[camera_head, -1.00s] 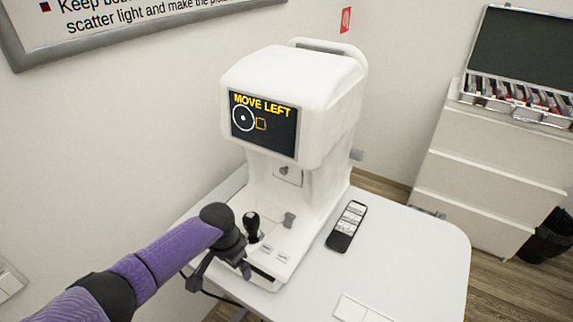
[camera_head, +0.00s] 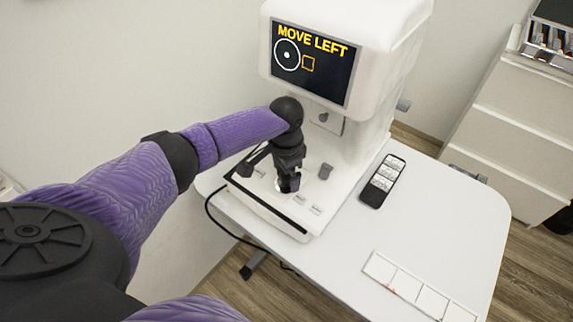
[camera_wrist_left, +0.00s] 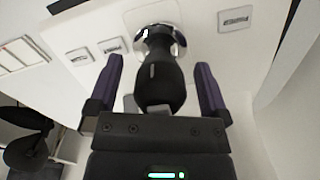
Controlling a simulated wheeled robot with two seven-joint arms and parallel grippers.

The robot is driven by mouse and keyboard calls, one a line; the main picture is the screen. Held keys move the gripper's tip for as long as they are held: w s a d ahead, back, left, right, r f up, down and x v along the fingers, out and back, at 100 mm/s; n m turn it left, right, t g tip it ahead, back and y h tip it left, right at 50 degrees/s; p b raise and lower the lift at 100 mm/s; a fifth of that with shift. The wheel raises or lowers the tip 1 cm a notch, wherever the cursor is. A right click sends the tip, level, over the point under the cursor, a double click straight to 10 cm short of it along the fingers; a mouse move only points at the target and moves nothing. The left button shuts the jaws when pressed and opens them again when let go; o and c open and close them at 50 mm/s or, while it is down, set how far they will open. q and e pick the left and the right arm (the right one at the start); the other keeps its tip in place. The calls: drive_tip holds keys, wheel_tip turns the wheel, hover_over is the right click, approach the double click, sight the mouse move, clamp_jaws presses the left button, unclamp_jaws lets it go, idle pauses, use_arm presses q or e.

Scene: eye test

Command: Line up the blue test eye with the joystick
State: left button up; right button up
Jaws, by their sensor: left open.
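The white eye-test machine (camera_head: 345,30) stands on the table. Its screen (camera_head: 312,62) reads "MOVE LEFT", with a white circle and dot left of a small orange square. No blue test eye shows as such. My left gripper (camera_head: 288,185) is over the machine's base and hides most of the joystick there. In the left wrist view, the black joystick (camera_wrist_left: 160,80) with its shiny round foot stands between the two open fingers of my left gripper (camera_wrist_left: 160,88). Gaps show on both sides of it. My right gripper is not in view.
A black remote (camera_head: 383,180) lies right of the machine. A row of white square tiles (camera_head: 405,283) lies near the table's (camera_head: 450,220) front edge. A grey knob (camera_head: 325,171) is close right of my gripper. White drawers (camera_head: 490,110) stand at the right.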

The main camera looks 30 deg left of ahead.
use_arm(q)
drive_tip(key=c, duration=1.3)
clamp_jaws()
drive_tip(key=shift+a+r, duration=0.1)
drive_tip(key=shift+a, duration=0.1)
drive_tip(key=shift+s+a+p, duration=0.25)
drive_tip(key=shift+s+a, duration=0.05)
drive_tip(key=shift+a, duration=0.25)
drive_tip(key=shift+s+a+p, duration=0.25)
drive_tip(key=shift+a, duration=0.25)
drive_tip(key=o, duration=1.3)
unclamp_jaws()
wheel_tip(320, 180, up, 10)
drive_tip(key=p, duration=0.3)
drive_tip(key=shift+p, duration=0.35)
